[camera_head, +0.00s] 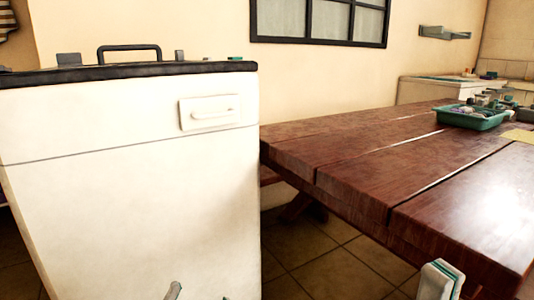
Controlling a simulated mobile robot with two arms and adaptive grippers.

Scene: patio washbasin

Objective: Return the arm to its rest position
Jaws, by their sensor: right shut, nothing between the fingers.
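My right gripper (440,280) shows at the bottom edge, right of centre. Its pale, teal-edged tip is just in front of the near edge of the wooden table (400,180). It is shut with nothing held, and its lower part is cut off by the frame. At the bottom left, small grey tips, likely of my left gripper (198,294), show low in front of the white cabinet (130,190). Too little of them shows to tell whether they are open or shut.
The cabinet has a dark top with a black handle (129,48). A green tray (472,117) with small items stands on the table at the far right. The near tabletop is clear. A window (320,20) and a wall shelf (444,33) are behind. Tiled floor (330,265) shows between cabinet and table.

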